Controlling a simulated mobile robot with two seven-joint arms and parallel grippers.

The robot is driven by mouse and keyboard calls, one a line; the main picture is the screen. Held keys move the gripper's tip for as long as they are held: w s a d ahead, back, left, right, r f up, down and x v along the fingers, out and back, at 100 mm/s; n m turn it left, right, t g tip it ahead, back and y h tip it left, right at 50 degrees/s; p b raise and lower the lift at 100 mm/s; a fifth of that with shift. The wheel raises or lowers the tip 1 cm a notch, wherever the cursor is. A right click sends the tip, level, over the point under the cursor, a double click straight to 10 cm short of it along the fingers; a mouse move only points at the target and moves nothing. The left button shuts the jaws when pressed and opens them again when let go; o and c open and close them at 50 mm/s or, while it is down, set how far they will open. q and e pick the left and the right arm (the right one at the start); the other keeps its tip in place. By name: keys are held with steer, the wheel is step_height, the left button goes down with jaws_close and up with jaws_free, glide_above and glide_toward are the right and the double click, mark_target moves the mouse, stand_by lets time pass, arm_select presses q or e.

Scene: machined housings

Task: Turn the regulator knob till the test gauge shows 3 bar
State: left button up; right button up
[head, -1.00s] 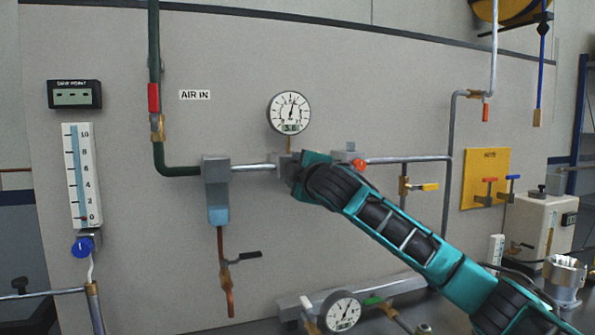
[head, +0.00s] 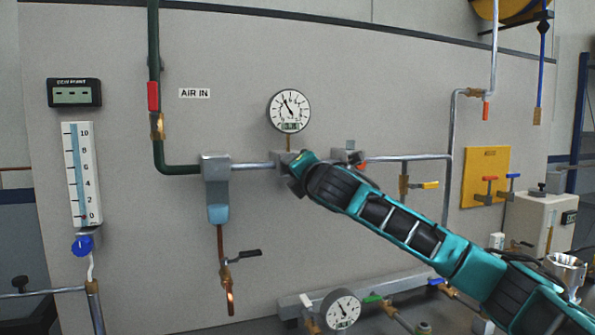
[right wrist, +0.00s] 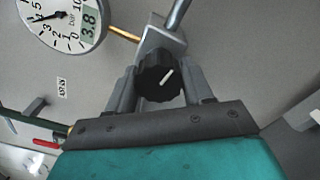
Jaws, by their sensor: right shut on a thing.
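A round white gauge with a digital readout (head: 289,111) stands above the pipe at the regulator. In the right wrist view the gauge (right wrist: 66,18) is cut off by the top edge, and its readout shows 3.8 bar. In the head view its needle points up and left. The black ribbed regulator knob (right wrist: 157,82) has a white mark slanting up to the right. My right gripper (head: 292,184) is shut on the knob, one finger on each side. In the head view the gripper hides the knob. My left gripper is out of view.
A second round gauge (head: 341,310) sits low on the bench, below my right arm. Pipes, a grey filter with a blue bowl (head: 218,213) and a yellow plate with valves (head: 486,176) surround the spot.

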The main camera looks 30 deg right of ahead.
steer(key=shift+f+n, duration=0.1)
steer(key=shift+n, duration=0.7)
steer(key=shift+a, duration=0.1)
steer(key=o, duration=1)
steer(key=shift+s, duration=0.1)
steer(key=b+v, duration=0.1)
steer(key=v, duration=1.1)
steer(key=shift+s+b, duration=0.4)
